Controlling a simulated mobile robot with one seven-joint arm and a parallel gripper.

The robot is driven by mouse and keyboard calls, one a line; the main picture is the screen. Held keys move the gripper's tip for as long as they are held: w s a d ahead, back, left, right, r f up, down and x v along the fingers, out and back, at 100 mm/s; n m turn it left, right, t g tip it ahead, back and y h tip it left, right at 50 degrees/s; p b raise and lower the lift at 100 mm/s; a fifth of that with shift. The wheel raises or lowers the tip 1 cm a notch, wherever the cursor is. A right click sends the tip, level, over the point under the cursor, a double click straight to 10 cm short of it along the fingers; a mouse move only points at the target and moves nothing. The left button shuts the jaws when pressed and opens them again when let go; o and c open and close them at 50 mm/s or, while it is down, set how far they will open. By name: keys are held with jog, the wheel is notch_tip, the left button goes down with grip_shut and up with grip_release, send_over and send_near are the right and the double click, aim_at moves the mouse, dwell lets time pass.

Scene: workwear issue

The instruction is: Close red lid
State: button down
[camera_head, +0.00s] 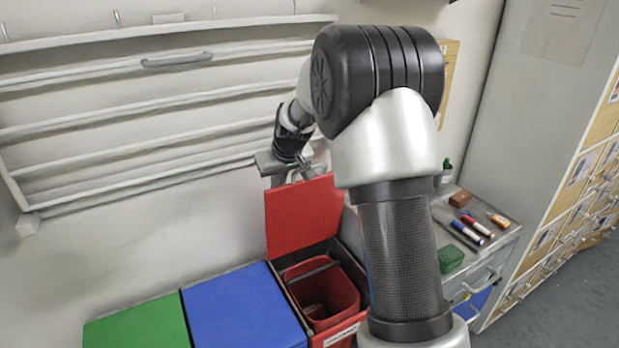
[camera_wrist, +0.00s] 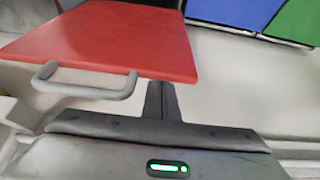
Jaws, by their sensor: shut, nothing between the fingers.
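The red lid (camera_head: 303,215) stands raised and open at the back of the red bin (camera_head: 322,290), whose inside shows. In the wrist view the lid (camera_wrist: 110,38) fills the upper left, with a grey handle (camera_wrist: 85,88) along its near edge. My gripper (camera_head: 306,174) is at the lid's top edge in the head view. In the wrist view my gripper's fingers (camera_wrist: 162,98) are together and empty, to the right of the handle and close to the lid's edge. I cannot tell whether they touch the lid.
A blue lid (camera_head: 243,308) and a green lid (camera_head: 138,326) lie shut to the left of the red bin. A wall rack (camera_head: 150,100) is behind. A cabinet top (camera_head: 480,215) with markers and a green sponge (camera_head: 450,259) is at right. My arm hides part of the middle.

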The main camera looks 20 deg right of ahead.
jog(key=shift+s+d+b, duration=0.55)
jog(key=shift+s+b, duration=1)
jog(key=shift+s, duration=1.2)
notch_tip(320, 180, up, 10)
jog(key=p, duration=0.6)
jog(key=shift+f, duration=0.25)
jog(key=shift+s, duration=0.1)
jog(key=s+a+r+m+h+p, duration=0.1)
jog(key=s+r, duration=0.4)
jog(key=s, duration=0.7)
jog(key=s+a+r, duration=0.1)
jog(key=s+r, duration=0.3)
jog(key=s, duration=0.8)
jog(key=s+f+m, duration=0.1)
jog(key=s, duration=0.9)
jog(key=shift+d+f+p, duration=0.3)
